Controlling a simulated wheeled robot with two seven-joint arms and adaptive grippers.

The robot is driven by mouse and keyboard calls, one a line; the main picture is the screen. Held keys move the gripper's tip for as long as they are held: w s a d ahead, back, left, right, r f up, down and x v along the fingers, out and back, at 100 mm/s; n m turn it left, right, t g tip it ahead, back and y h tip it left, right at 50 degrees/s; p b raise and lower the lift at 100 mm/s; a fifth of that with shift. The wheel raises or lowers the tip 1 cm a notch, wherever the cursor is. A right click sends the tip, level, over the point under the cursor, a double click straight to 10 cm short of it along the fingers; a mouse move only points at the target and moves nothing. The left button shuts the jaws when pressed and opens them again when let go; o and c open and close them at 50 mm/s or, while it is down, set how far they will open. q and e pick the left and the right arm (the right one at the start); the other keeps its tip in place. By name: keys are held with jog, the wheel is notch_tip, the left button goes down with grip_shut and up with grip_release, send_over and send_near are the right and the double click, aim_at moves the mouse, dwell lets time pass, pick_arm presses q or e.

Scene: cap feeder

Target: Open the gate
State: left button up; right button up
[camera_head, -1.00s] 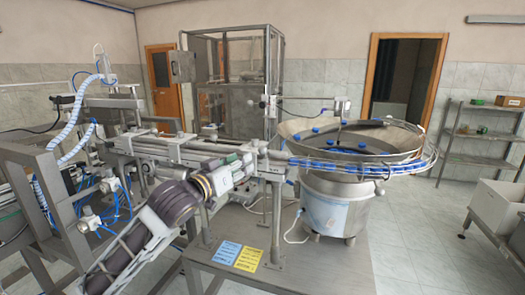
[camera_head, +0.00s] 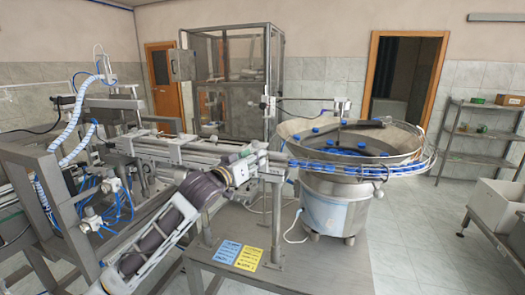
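My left arm comes in from the lower left. My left gripper (camera_head: 247,162) is at the right end of the metal rail (camera_head: 170,150), close to where the cap chute (camera_head: 335,170) joins it. The gripper is small and overlaps the grey parts there, so I cannot tell whether its fingers are open or touching anything. A gate cannot be clearly made out among these parts; my gripper may hide it. The feeder bowl (camera_head: 415,158) is right of the gripper, with blue caps (camera_head: 345,148) inside. My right gripper is not in view.
A metal table (camera_head: 330,268) carries the feeder, with a blue label (camera_head: 227,252) and a yellow label (camera_head: 248,258). Machine frames and blue hoses crowd the left. A glass cabinet (camera_head: 230,90) stands behind. Open floor lies right of the table.

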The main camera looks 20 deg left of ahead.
pick_arm(q)
jog(key=shift+p+x, duration=0.8)
jog(key=shift+x, duration=2.5)
grip_shut()
